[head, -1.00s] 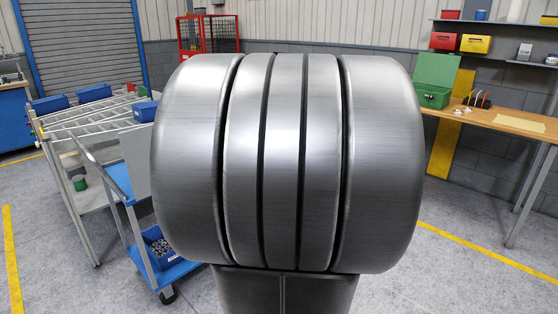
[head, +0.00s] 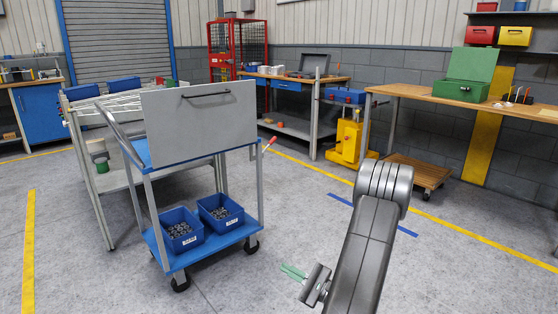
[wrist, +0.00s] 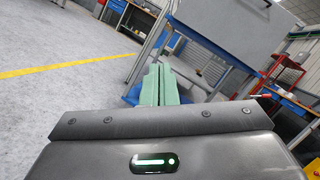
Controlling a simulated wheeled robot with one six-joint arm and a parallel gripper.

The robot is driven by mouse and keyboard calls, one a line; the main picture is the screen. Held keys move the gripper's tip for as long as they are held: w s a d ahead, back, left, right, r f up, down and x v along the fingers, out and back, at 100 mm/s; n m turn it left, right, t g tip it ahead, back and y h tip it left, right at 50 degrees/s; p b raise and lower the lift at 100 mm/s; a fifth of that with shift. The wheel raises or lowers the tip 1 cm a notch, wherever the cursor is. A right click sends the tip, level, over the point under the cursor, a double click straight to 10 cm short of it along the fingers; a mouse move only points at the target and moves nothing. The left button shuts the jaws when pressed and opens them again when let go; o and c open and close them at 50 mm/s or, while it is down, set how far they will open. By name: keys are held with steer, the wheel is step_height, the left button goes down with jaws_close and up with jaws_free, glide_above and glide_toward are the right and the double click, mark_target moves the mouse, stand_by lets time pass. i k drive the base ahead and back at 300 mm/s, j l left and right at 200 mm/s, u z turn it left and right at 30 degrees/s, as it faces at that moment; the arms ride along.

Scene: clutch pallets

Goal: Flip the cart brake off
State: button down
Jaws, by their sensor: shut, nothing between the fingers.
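The cart (head: 205,244) is blue with grey posts and a grey upright panel (head: 200,122), left of centre in the head view. A thin lever with a red tip (head: 271,141), likely the brake lever, stands tilted at its right side. In the wrist view the cart's panel (wrist: 235,25) fills the upper right, and a red tip (wrist: 263,97) shows at the right. My gripper (head: 285,269) has green fingers, pressed together and empty. It is low, to the right of the cart and apart from it. The fingers also show in the wrist view (wrist: 160,72).
Two blue bins (head: 181,230) of metal parts sit on the cart's lower shelf. A roller rack (head: 105,180) stands to its left. A yellow machine (head: 347,138), a wooden dolly (head: 418,172) and a workbench (head: 440,94) are behind. Floor right of the cart is clear.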

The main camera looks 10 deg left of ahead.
mark_target(273, 141)
steer(key=i+j, duration=0.1)
steer(key=i, duration=0.45)
steer(key=i+j, duration=0.1)
steer(key=i, duration=0.5)
steer(key=i+j+z, duration=0.1)
steer(key=i, duration=0.45)
steer(key=i+j, duration=0.15)
steer(key=i, duration=0.45)
steer(key=i+j, duration=0.15)
steer(key=i, duration=0.4)
